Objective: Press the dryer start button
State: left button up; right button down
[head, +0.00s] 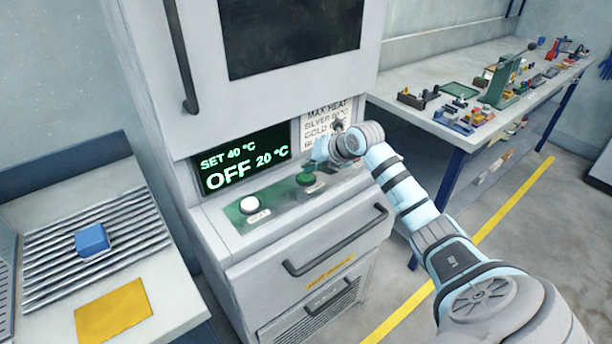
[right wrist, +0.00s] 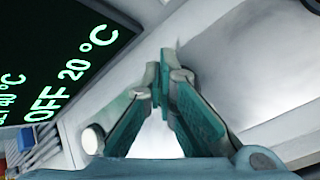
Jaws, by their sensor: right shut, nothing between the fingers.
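The dryer (head: 215,80) is a tall grey cabinet. Its dark display (head: 240,160) reads SET 40 °C, OFF 20 °C; part of the display (right wrist: 60,60) shows in the right wrist view. On the sloped panel below are a white button (head: 249,204) and a green button (head: 306,179). The white button (right wrist: 92,139) also shows in the right wrist view; the green one is not visible there. Their small labels are unreadable. My right gripper (head: 311,166) is shut and empty, its teal fingertips (right wrist: 160,84) right by the green button. I cannot tell whether they touch it. My left gripper is out of view.
A notice (head: 328,123) is beside the display. A drawer handle (head: 335,243) sticks out below the panel. At left, a bench holds a ribbed rack (head: 135,215), a blue block (head: 92,240) and a yellow mat (head: 113,310). A cluttered workbench (head: 415,108) stands at right.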

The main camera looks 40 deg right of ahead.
aim_at(309, 175)
jog(key=shift+f, duration=0.5)
dwell(0.3)
jog(key=shift+r, duration=0.1)
jog(key=shift+r+p, duration=0.8)
jog(key=shift+r, duration=0.1)
notch_tip(309, 175, up, 5)
jog(key=p, duration=0.5)
jog(key=shift+f, duration=0.1)
dwell(0.7)
